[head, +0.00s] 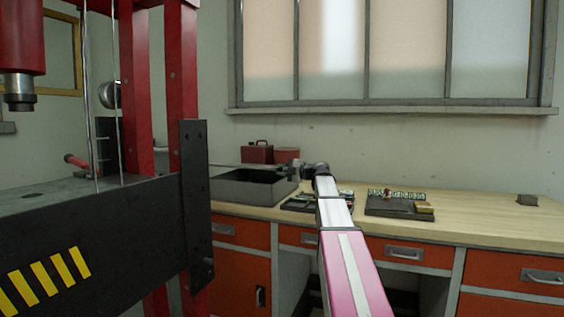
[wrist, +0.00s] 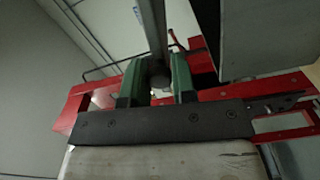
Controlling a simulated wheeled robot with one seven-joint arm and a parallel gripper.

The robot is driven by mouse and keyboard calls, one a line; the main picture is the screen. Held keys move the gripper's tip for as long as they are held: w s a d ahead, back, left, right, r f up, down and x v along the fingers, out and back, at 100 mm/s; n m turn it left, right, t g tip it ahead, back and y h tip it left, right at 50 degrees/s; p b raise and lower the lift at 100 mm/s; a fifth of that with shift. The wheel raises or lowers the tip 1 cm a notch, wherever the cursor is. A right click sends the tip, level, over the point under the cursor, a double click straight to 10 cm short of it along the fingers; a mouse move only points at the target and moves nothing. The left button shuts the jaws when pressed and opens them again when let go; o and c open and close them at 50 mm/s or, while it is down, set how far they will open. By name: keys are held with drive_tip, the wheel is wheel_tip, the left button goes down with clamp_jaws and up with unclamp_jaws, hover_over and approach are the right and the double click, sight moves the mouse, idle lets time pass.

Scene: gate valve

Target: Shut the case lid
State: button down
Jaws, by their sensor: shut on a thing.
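A dark grey box-like case (head: 242,191) stands on the left part of the workbench, and its top looks dark and open. A thin pale edge runs along its back; I cannot tell whether it is the lid. My gripper (head: 294,168) is small and partly blurred at the case's back right corner, at the end of my arm. In the wrist view, my gripper's two green fingers (wrist: 158,84) close on a grey bar (wrist: 155,28) with a rounded end. Which part of the case this bar belongs to is unclear.
A red toolbox (head: 257,153) and a red container (head: 287,156) stand behind the case. A red and black press (head: 185,90) fills the left. The bench's right side is mostly clear.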

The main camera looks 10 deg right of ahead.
drive_tip(key=shift+f, duration=0.4)
drive_tip(key=c, duration=1)
unclamp_jaws()
drive_tip(key=v, duration=1)
drive_tip(key=shift+s+d, duration=0.25)
drive_tip(key=shift+d, duration=0.1)
